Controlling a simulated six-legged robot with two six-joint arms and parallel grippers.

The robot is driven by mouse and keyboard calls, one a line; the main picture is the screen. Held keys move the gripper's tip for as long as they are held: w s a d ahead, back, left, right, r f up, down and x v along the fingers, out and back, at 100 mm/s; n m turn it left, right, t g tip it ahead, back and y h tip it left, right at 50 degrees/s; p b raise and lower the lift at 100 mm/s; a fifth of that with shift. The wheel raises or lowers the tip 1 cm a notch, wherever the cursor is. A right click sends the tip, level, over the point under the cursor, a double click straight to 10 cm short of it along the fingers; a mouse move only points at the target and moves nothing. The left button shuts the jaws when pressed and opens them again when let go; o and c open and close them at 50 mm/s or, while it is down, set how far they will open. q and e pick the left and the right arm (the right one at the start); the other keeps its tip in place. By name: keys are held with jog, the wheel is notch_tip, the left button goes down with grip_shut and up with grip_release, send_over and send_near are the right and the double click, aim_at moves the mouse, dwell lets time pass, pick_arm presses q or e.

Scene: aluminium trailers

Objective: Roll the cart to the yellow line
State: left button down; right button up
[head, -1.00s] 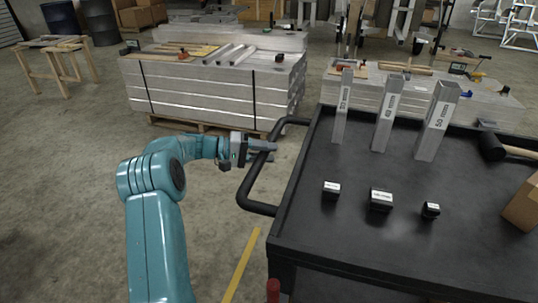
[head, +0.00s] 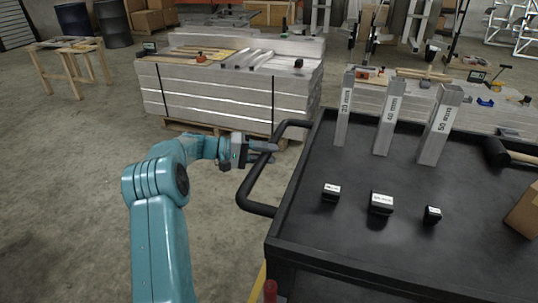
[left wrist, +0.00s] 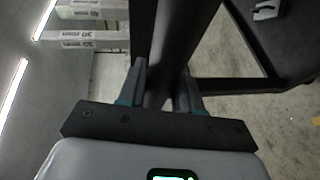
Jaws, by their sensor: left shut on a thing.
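The black cart (head: 400,225) stands at the right in the head view, with a loop handle (head: 245,190) on its left side. My left gripper (head: 262,147) is shut on the upper part of this handle. In the left wrist view, the two fingers (left wrist: 160,90) sit on either side of the dark handle bar. A short piece of the yellow line (head: 258,284) shows on the floor beside the cart's near left corner; the cart hides the rest. My right gripper is not in view.
On the cart stand three upright metal tubes (head: 389,118), several small black blocks (head: 381,203), a mallet (head: 499,152) and part of a cardboard box (head: 525,213). A pallet of aluminium bars (head: 215,95) stands behind the handle. The floor at left is open.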

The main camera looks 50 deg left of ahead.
pick_arm(q)
jog(key=shift+a, duration=0.15)
dwell(0.3)
jog(key=c, duration=0.8)
grip_release()
jog(key=shift+c, duration=0.2)
jog(key=p+v, duration=0.2)
jog(key=v, duration=1.4)
jog(key=shift+s+a+r, duration=0.1)
jog(key=shift+s+a, duration=0.05)
